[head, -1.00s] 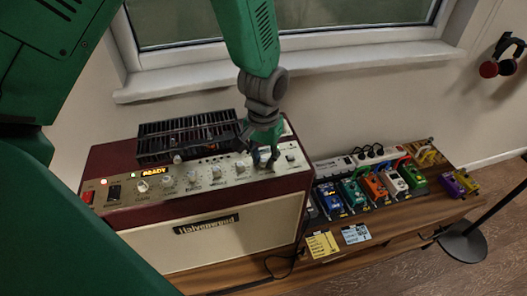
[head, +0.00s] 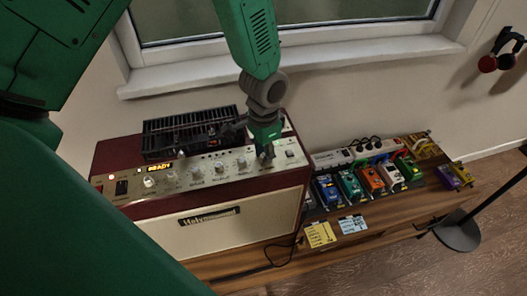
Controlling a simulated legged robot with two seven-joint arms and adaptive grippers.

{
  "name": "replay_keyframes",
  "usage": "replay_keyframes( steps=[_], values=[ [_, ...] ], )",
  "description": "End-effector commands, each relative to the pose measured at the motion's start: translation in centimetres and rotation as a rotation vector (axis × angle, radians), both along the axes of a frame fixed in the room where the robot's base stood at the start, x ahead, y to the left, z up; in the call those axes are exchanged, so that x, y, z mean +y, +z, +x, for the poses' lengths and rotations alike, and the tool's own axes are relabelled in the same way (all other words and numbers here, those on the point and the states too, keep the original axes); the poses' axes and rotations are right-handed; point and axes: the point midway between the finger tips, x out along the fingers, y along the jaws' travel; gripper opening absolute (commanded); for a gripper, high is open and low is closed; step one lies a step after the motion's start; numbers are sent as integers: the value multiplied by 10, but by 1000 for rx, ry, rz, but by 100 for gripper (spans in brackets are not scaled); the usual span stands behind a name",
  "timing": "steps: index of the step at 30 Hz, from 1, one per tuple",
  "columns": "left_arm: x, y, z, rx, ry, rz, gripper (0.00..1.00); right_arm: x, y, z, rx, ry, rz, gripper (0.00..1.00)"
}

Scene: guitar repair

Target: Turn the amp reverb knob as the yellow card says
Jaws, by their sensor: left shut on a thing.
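The amp (head: 222,238) is a dark red cabinet with a cream front and a sloped silver control panel (head: 136,189) with a row of knobs. My left gripper (head: 265,157) reaches down from above and is shut on a knob at the right part of the panel. The fingers hide most of that knob, and its label is too small to read. The yellow card (head: 320,235) lies on the wooden bench right of the amp; its writing is too small to read. My right gripper is not in view.
A blue card (head: 353,224) lies beside the yellow one. Several coloured pedals, including a blue one (head: 327,189), stand right of the amp, with a power strip (head: 333,159) behind. A window sill (head: 180,83) runs behind. A stand (head: 460,233) is at the right.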

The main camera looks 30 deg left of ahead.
Motion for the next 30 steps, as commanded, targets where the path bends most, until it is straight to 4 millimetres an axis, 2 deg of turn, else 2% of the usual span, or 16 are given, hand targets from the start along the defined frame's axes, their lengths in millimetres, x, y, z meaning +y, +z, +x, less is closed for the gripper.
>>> replay_keyframes(
  steps=[1,12,13,14,15,25,30],
  values=[
    [-1,2,6,-17,-4,-4,0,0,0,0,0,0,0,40],
    [-1,2,6,-17,-6,-4,0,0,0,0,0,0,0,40],
    [-1,2,6,-17,-6,-4,25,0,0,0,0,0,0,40],
    [-1,2,6,-17,-6,-4,36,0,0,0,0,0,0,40],
    [-1,2,6,-16,-6,-3,38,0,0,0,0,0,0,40],
    [-1,4,1,-10,-5,-2,38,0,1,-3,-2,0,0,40],
    [-1,25,3,-12,-5,-2,38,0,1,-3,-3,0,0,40]
  ],
)
